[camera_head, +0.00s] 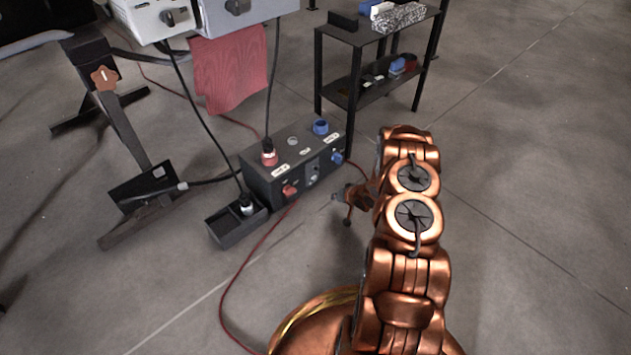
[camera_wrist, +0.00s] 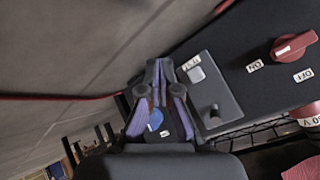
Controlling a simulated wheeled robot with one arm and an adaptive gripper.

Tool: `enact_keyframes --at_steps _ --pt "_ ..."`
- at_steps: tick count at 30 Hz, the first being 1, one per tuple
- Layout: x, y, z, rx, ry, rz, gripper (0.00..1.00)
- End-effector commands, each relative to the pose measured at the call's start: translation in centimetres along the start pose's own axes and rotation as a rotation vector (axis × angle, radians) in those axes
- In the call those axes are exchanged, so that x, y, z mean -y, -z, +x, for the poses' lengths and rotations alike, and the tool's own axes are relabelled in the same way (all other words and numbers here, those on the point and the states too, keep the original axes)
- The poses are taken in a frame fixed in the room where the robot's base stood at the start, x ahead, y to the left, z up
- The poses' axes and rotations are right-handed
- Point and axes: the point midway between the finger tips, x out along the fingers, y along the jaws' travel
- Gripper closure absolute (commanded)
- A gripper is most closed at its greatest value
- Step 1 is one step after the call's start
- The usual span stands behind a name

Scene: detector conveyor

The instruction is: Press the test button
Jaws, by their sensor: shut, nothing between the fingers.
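The test panel is a grey plate (camera_wrist: 208,92) on the black control box. It carries a pale button (camera_wrist: 196,74) with a small label above it and a dark toggle-like part (camera_wrist: 213,110). In the head view the plate (camera_head: 312,174) is small, on the front of the box (camera_head: 262,180) between a red knob and a blue knob. My gripper (camera_wrist: 158,68) is shut and empty, its fingertips to the left of the button in the wrist view. In the head view my gripper (camera_head: 338,197) is just in front of the box, right of the plate. Contact is not visible.
A red rotary switch (camera_wrist: 295,46) with ON and OFF labels is on the box. Red (camera_head: 268,158) and blue (camera_head: 320,127) connectors stand on top. A black open bin (camera_head: 224,233) is left of the box, a shelf (camera_head: 362,92) behind. A red cable crosses the floor.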

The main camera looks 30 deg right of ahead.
Motion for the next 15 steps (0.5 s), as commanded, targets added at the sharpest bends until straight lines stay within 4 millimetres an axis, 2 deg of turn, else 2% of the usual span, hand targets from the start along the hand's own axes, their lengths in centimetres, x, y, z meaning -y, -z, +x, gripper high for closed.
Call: enact_keyframes --at_steps 15 --pt "3.1 3.1 4.0 0.0 0.001 -0.002 1.0"
